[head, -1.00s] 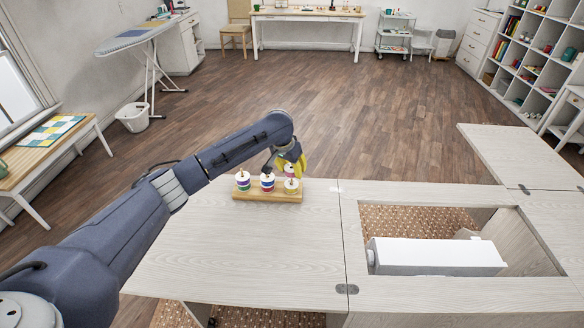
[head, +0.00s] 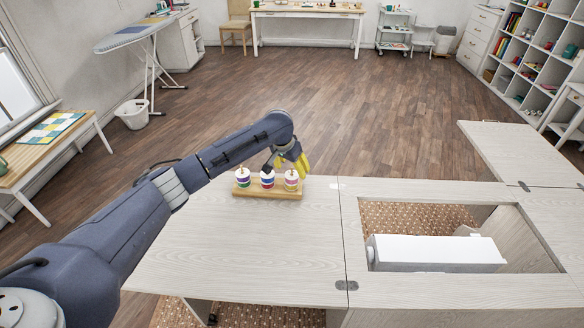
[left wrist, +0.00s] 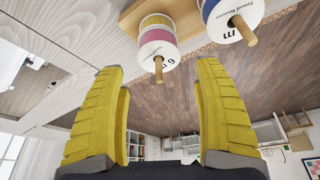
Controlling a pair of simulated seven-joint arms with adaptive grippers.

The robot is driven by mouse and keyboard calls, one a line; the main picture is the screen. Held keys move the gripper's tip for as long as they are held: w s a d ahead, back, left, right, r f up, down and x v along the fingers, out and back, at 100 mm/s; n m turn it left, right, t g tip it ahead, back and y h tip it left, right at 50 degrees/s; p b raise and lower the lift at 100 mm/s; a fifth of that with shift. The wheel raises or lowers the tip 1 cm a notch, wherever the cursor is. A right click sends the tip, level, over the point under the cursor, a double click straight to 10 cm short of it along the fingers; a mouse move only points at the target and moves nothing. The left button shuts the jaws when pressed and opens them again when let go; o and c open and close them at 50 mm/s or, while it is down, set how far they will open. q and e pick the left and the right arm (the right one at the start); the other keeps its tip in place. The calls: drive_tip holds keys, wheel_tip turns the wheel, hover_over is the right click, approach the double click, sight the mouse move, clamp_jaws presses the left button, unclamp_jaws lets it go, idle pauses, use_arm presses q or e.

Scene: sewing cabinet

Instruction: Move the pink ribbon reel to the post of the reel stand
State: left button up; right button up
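The pink ribbon reel (head: 292,183), with a white top and a yellow band, sits at the right end of the wooden reel stand (head: 266,195). In the left wrist view the pink reel (left wrist: 158,40) has a wooden post sticking out through its centre. My left gripper (head: 302,168) is at the right, far side of that reel. Its yellow fingers are spread wide and empty; the reel lies beyond the fingertips, apart from them. My right gripper is not in view.
Two other reels stand on posts: a green-and-purple one (head: 243,180) at the left and a blue-and-red one (head: 267,181) in the middle. The cabinet top (head: 250,250) is clear in front. A white sewing machine (head: 435,252) lies in the opening at right.

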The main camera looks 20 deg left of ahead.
use_arm(q)
drive_tip(key=v, duration=1.2)
drive_tip(key=shift+a, duration=0.1)
idle(0.4)
